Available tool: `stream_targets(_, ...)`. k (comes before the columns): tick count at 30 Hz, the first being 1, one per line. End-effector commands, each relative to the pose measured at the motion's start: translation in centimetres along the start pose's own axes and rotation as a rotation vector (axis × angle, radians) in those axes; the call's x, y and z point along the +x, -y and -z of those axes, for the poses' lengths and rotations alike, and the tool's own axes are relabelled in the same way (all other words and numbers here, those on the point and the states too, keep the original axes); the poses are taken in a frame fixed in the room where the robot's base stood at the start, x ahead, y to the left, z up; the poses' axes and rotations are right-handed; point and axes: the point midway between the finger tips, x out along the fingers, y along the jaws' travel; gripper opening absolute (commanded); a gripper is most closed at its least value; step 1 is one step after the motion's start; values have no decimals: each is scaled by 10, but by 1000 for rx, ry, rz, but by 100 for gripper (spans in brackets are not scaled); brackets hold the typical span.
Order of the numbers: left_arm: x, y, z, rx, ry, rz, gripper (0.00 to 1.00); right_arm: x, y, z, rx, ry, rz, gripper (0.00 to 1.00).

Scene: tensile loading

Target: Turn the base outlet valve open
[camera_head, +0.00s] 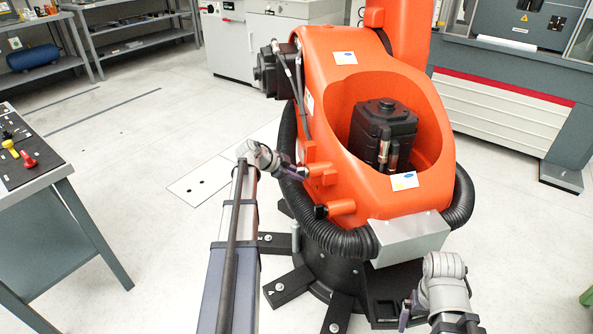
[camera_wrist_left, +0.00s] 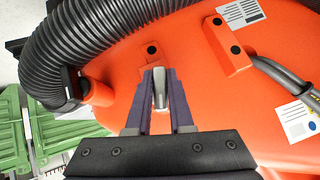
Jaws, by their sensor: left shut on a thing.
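The base outlet valve shows in the left wrist view as a small silver lever (camera_wrist_left: 160,90) in front of the orange robot base (camera_wrist_left: 200,75). My left gripper (camera_wrist_left: 159,74) is shut on this lever, with one purple-grey finger on each side. In the head view my left gripper (camera_head: 298,172) is at the left side of the orange base (camera_head: 335,125), and the lever cannot be made out there. My right arm is at the lower right, with its dark gripper (camera_head: 405,314) small and partly hidden; its jaws cannot be read.
A black corrugated hose (camera_head: 345,239) wraps the base and also shows in the left wrist view (camera_wrist_left: 85,45). Orange blocks stick out near my left gripper. Black floor feet (camera_head: 290,285) spread below. A table with knobs (camera_head: 28,175) stands left. Floor between is open.

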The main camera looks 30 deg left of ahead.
Motion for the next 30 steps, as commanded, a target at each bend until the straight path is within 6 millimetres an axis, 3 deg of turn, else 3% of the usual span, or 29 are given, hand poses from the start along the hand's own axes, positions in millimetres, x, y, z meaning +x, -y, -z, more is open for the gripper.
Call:
stream_targets(1,3,2,9,-21,-18,-25,0,-3,0,0,0,0,0,100)
stream_targets(28,3,1,9,-127,-15,-131,0,-8,0,0,0,0,2,100)
stream_targets(29,3,1,9,-127,-15,-130,21,-8,0,0,0,0,2,100)
stream_targets(30,3,2,9,-127,-15,-131,26,-8,0,0,0,0,2,100)
